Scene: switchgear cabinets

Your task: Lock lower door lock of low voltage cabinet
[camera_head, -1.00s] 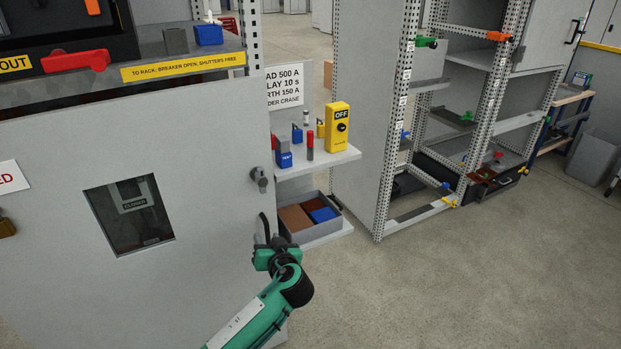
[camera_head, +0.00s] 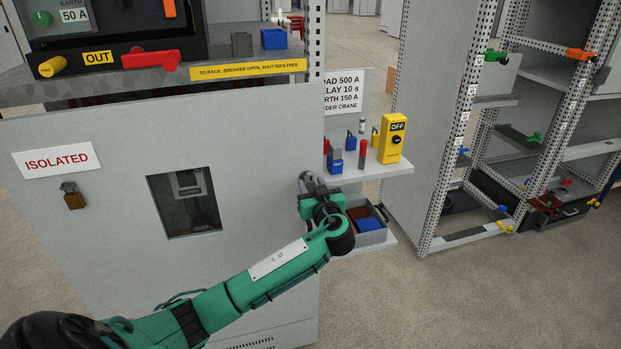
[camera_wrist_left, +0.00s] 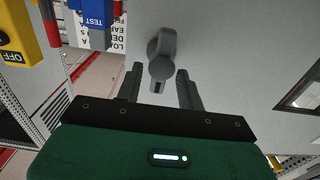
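The low voltage cabinet's grey lower door (camera_head: 110,220) stands across the left of the head view and looks closed. Its grey lock handle (camera_wrist_left: 161,50) shows clearly in the left wrist view, with a round hub and a short tab pointing toward my gripper. In the head view the lock area at the door's right edge is mostly covered by my gripper. My left gripper (camera_head: 312,186) is at that edge. In the left wrist view its two dark fingers (camera_wrist_left: 160,78) are open, one on each side of the handle's tab, with gaps visible. My right gripper is not in view.
A side shelf (camera_head: 370,172) right of the door holds a yellow OFF box (camera_head: 391,139) and small red and blue items. A grey bin (camera_head: 375,236) sits below it. An open perforated-frame cabinet (camera_head: 425,130) stands further right. The floor between is clear.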

